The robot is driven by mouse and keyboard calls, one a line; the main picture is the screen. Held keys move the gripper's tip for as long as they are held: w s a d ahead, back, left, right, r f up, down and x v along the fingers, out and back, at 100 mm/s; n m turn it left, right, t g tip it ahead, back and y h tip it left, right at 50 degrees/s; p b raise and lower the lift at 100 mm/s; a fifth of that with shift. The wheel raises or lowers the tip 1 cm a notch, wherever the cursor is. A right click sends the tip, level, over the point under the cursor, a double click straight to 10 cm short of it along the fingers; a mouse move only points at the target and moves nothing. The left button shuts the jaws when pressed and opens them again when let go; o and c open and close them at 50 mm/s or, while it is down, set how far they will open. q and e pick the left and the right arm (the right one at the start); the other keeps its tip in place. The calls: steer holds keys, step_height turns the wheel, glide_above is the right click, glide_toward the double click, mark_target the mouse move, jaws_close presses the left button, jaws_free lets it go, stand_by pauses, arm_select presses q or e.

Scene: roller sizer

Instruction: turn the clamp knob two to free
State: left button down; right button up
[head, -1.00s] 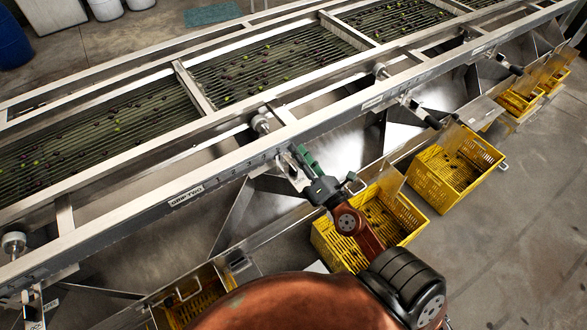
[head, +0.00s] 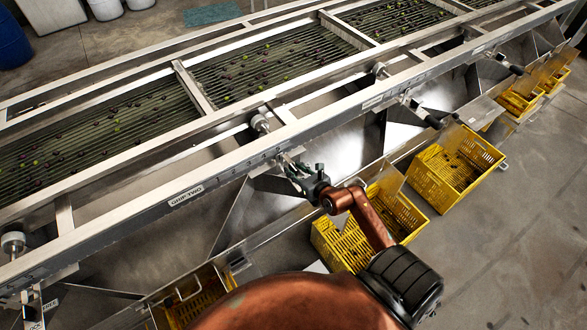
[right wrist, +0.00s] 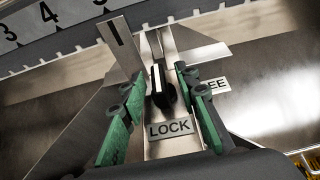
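The clamp knob (right wrist: 160,92) is black with a white line, on a metal bracket in the right wrist view. Its white line runs roughly up and down in the picture. A LOCK label (right wrist: 170,129) is below it, and a FREE label (right wrist: 216,86) to its right is partly hidden by a finger. My right gripper (right wrist: 159,80) is open, with one green finger on each side of the knob and visible gaps between. In the head view my right gripper (head: 305,171) is at the machine's front rail; the knob is too small to tell there. My left gripper is not in view.
A GRIP TWO plate (head: 186,195) is on the long front rail (head: 130,209). A numbered scale (right wrist: 45,22) and upright metal pointer (right wrist: 120,45) are close to the gripper. Yellow crates (head: 455,167) stand below. Olives lie on the rollers (head: 270,62).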

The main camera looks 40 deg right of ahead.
steer(key=shift+w+f, duration=0.15)
steer(key=shift+w, duration=0.25)
steer(key=shift+c, duration=0.3)
jaws_close()
